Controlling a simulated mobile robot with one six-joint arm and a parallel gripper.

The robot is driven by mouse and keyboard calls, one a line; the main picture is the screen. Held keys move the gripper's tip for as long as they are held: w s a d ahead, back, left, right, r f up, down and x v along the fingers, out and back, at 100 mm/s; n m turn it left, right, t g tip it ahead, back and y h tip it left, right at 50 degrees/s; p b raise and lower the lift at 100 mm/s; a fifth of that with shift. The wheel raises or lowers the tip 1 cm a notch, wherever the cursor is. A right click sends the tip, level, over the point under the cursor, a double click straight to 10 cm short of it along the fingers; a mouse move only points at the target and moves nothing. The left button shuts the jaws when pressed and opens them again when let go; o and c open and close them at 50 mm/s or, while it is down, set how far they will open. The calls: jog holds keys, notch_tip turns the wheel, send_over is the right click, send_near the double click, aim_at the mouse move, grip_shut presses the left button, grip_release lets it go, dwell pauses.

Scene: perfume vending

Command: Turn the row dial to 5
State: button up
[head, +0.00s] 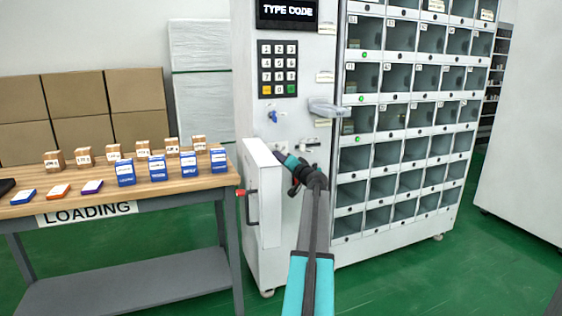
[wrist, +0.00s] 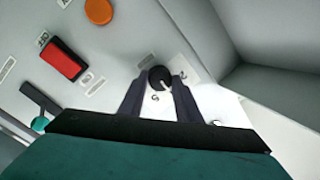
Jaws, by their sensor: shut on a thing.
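The black round dial (wrist: 159,74) is on a pale panel in the wrist view, with a small light mark on its face. Small printed characters stand around it; one below looks like a 5. Which number the mark points at is too small to tell for sure. My gripper (wrist: 158,88) has its two dark fingers on either side of the dial, shut on it. In the head view my gripper (head: 284,160) reaches into the open service box on the vending machine (head: 305,115); the dial is hidden there.
In the wrist view a red switch (wrist: 64,60) and an orange button (wrist: 99,11) sit left of the dial, and a grey wall (wrist: 270,95) rises at right. The open white door (head: 262,195) stands beside my arm. A loading table (head: 180,198) holds several boxes.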

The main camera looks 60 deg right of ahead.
jog(key=m, duration=0.5)
jog(key=m+h+b, duration=0.1)
jog(key=m, duration=0.3)
jog(key=shift+w+a+m+t, duration=0.1)
jog(key=shift+w+m+t, duration=0.05)
jog(key=shift+m+t, duration=0.2)
jog(key=shift+m, duration=0.25)
jog(key=o, duration=1.1)
jog(key=shift+f, duration=0.1)
jog(key=shift+c, duration=0.2)
jog(key=p+v, duration=0.2)
jog(key=v, duration=1.2)
jog(key=shift+w+f, duration=0.15)
jog(key=shift+f, duration=0.05)
jog(key=shift+a, duration=0.1)
